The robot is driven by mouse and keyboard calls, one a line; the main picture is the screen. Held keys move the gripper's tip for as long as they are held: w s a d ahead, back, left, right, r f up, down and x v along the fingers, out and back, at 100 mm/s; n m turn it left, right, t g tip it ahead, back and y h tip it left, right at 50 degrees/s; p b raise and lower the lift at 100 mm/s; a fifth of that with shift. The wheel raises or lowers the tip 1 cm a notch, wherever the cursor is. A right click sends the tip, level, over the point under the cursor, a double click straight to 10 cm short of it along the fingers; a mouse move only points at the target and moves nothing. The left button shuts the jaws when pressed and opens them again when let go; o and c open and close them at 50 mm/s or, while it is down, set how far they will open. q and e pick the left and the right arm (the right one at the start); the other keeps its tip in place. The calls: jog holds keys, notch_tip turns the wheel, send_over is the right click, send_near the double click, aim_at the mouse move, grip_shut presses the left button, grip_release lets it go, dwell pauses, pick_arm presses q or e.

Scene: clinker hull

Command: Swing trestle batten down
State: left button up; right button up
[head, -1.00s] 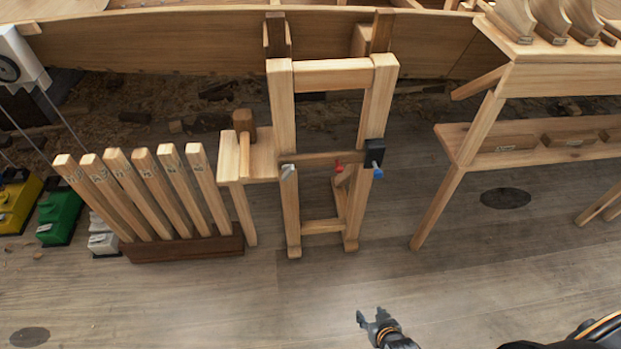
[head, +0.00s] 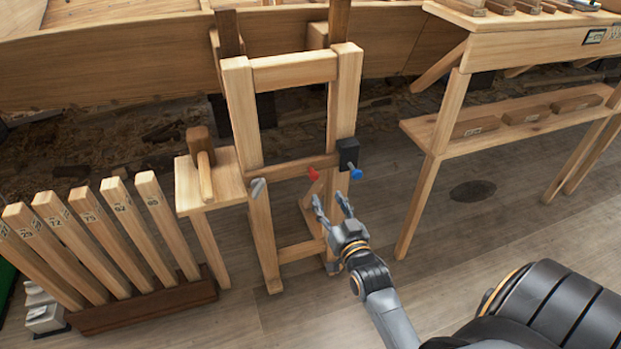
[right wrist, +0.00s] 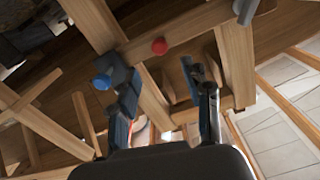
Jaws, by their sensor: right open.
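The trestle (head: 294,69) is an upright wooden frame in the middle of the head view. The batten (head: 284,171) lies across it, roughly level, between the two posts. A red knob (head: 313,174) is on the batten toward its right end. A black block (head: 347,151) with a blue knob (head: 356,174) is on the right post. A grey metal piece (head: 258,188) is at the left post. My right gripper (head: 332,205) is open and empty, just below the knobs. The right wrist view shows its spread fingers (right wrist: 160,92), with the red knob (right wrist: 159,46) beyond and the blue knob (right wrist: 102,82) beside the left finger.
A small side table with a mallet (head: 204,175) stands left of the trestle. A rack (head: 150,304) of numbered wooden staves is farther left. A workbench (head: 520,122) stands at right, and the planked hull (head: 120,62) runs behind. Floor in front is clear.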

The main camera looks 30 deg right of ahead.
aim_at(316, 178)
jog(key=b+x, duration=0.2)
jog(key=x, duration=0.7)
jog(key=shift+w+f, duration=0.1)
jog(key=shift+w, duration=0.3)
jog(key=shift+w+d, duration=0.15)
jog(key=shift+w, duration=0.35)
pick_arm(q)
jog(key=shift+w+d+f+t, duration=0.2)
jog(key=shift+w+f+t, duration=0.2)
jog(key=shift+w+f, duration=0.4)
pick_arm(e)
grip_shut()
